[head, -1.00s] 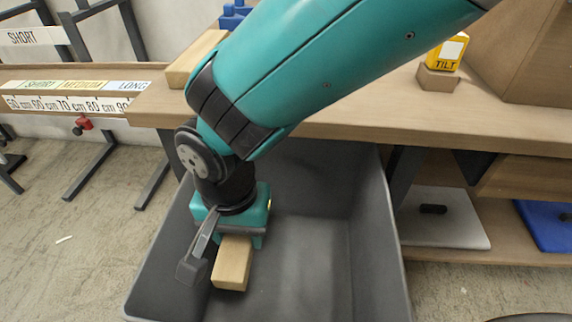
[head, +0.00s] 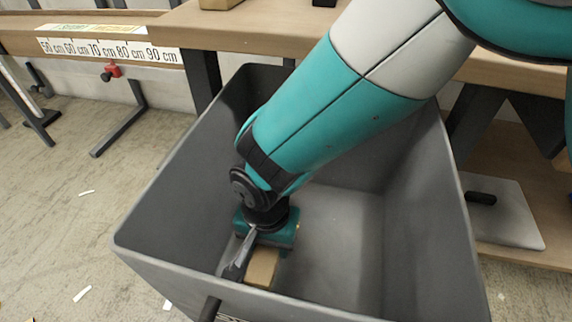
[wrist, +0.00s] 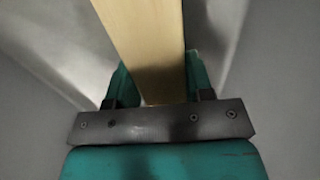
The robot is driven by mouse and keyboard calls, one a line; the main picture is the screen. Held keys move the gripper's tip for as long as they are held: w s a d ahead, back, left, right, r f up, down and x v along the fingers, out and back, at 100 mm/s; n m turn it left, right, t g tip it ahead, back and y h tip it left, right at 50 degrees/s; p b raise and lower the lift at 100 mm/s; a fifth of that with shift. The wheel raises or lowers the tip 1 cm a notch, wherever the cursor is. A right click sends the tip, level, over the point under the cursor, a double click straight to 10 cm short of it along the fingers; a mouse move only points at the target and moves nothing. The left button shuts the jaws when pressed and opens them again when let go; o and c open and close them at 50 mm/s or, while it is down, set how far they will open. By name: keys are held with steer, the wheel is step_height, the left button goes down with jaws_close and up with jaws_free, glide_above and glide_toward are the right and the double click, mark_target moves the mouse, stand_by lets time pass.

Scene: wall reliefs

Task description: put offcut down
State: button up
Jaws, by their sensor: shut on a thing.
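The offcut is a short pale wooden block (head: 262,268), seen in the head view inside a large grey bin (head: 408,225). My gripper (head: 262,250) is down inside the bin, near its front wall, and is shut on the offcut. In the wrist view the offcut (wrist: 145,45) stretches away from between the two teal fingers of my gripper (wrist: 155,85).
A wooden workbench (head: 250,35) runs behind the bin. A measuring rail marked in centimetres (head: 110,50) stands at the left. A grey plate with a black handle (head: 505,215) lies on the lower shelf at right. The bin floor right of my gripper is clear.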

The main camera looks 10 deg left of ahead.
mark_target(270, 250)
steer(key=shift+f+b, duration=0.7)
steer(key=shift+f, duration=1.05)
steer(key=shift+f, duration=0.2)
steer(key=o, duration=1)
steer(key=shift+c, duration=0.2)
steer(key=shift+r, duration=0.15)
step_height(270, 250, up, 12)
steer(key=p, duration=0.7)
